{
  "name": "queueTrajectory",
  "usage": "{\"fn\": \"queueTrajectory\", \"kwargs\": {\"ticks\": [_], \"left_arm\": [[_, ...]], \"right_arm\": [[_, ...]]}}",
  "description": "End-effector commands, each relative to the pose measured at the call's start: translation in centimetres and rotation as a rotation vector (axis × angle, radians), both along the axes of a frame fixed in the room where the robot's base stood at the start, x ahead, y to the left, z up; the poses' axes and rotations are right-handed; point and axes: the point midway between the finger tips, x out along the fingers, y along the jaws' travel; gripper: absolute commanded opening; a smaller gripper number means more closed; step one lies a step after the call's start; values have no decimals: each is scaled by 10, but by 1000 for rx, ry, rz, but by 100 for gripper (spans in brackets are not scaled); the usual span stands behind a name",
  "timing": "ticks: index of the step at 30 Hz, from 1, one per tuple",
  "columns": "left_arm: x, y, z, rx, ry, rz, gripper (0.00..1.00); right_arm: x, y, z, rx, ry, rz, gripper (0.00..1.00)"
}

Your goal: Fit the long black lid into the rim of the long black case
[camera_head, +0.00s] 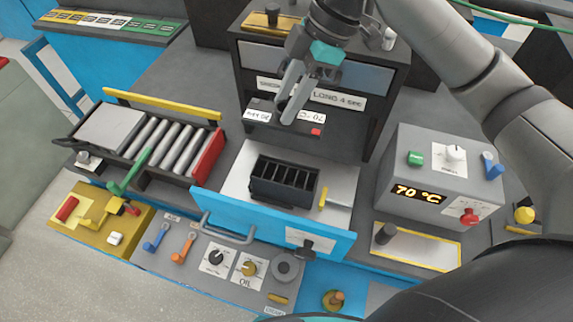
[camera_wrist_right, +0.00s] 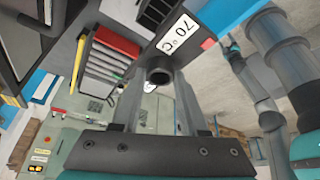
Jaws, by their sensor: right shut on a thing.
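The long black case (camera_head: 284,181) stands upright on the pale bed of a pulled-out drawer, its open top showing several dark slots. It also shows in part at the top of the right wrist view (camera_wrist_right: 154,13). The long black lid (camera_head: 284,126) has white labels and a red square. My right gripper (camera_head: 285,110) is shut on the lid's round dark knob, which sits between its fingertips in the right wrist view (camera_wrist_right: 160,72). The lid hangs behind the case in the head view, apart from it and seemingly above it. The lid's underside is hidden. My left gripper is not in view.
A dark cabinet (camera_head: 372,85) stands close behind the lid. A roller rack (camera_head: 175,143) with a red end bar is on the left. A grey box (camera_head: 440,160) reading 70 °C stands on the right. The drawer's blue front (camera_head: 262,222) rises before the case.

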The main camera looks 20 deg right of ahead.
Motion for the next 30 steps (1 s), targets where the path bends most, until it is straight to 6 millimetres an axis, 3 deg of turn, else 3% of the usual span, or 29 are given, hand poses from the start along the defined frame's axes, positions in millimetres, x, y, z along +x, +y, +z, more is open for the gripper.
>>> {"fn": "queueTrajectory", "kwargs": {"ticks": [3,12,16,23,30], "left_arm": [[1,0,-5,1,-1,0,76],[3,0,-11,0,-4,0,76],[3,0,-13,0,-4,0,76],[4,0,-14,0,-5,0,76],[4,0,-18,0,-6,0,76]], "right_arm": [[-2,-1,-35,-3,9,-2,0],[-1,0,-113,-2,5,-4,0],[-1,-1,-134,-3,3,-4,0],[-1,-1,-150,-2,2,-4,0],[-1,-1,-184,-2,2,-4,0]]}}
